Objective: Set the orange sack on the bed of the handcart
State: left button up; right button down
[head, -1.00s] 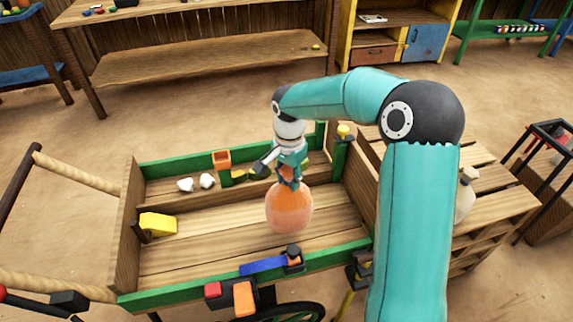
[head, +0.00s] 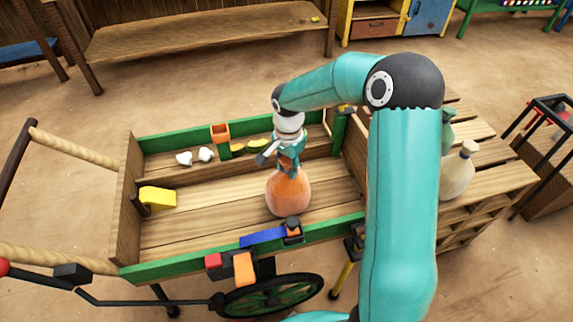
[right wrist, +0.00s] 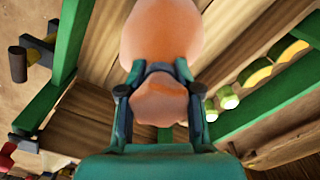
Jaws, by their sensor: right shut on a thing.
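The orange sack (head: 288,194) is upright over the wooden bed (head: 215,215) of the handcart, right of its middle. I cannot tell whether its bottom touches the boards. My right gripper (head: 288,168) is above it, pointing down, shut on the sack's neck. In the right wrist view the sack (right wrist: 160,35) bulges out beyond the fingers (right wrist: 160,85), with its gathered top between them. My left gripper is not in view.
Green rails (head: 190,257) edge the cart. A yellow block (head: 158,197) lies at the bed's left end. A pale sack (head: 457,172) stands on the slatted crate at right.

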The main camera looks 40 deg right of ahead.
jog(key=shift+w+r, duration=0.1)
jog(key=shift+r, duration=0.05)
jog(key=c, duration=1.2)
grip_release()
jog(key=shift+f, duration=0.2)
jog(key=o, duration=0.4)
jog(key=shift+r, duration=0.2)
notch_tip(320, 180, up, 12)
jog(key=shift+f+p, duration=0.1)
jog(key=shift+p, duration=0.4)
